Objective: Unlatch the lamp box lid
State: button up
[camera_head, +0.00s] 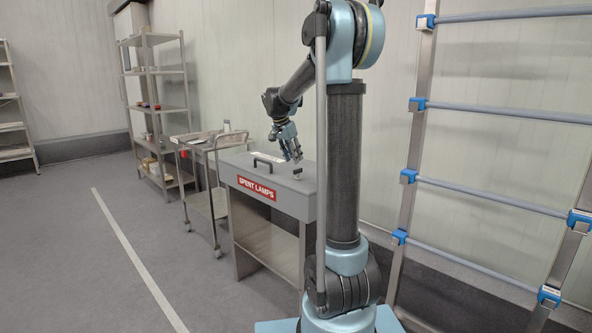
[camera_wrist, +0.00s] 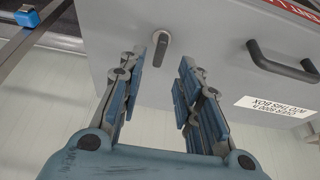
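The lamp box (camera_head: 300,198) is a grey box with a red "SPENT LAMPS" label, on a stand in the middle of the head view. Its grey lid fills the upper part of the wrist view (camera_wrist: 210,50). A dark lever latch (camera_wrist: 160,47) on a round base is on the lid, ahead of the gap between my fingers. It also shows small in the head view (camera_head: 297,171). A dark bar handle (camera_wrist: 283,62) is to its right. My gripper (camera_wrist: 160,68) is open and empty, its fingers on either side of the latch's line. It hangs above the lid in the head view (camera_head: 292,157).
A white label (camera_wrist: 272,106) is on the lid beside the handle. A metal cart (camera_head: 205,185) stands left of the box, with a shelf rack (camera_head: 160,110) behind. A ladder-like metal frame (camera_head: 415,130) with blue joints stands at right. The floor at left is clear.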

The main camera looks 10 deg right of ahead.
aim_at(298, 169)
jog(key=shift+x, duration=3.05)
grip_shut()
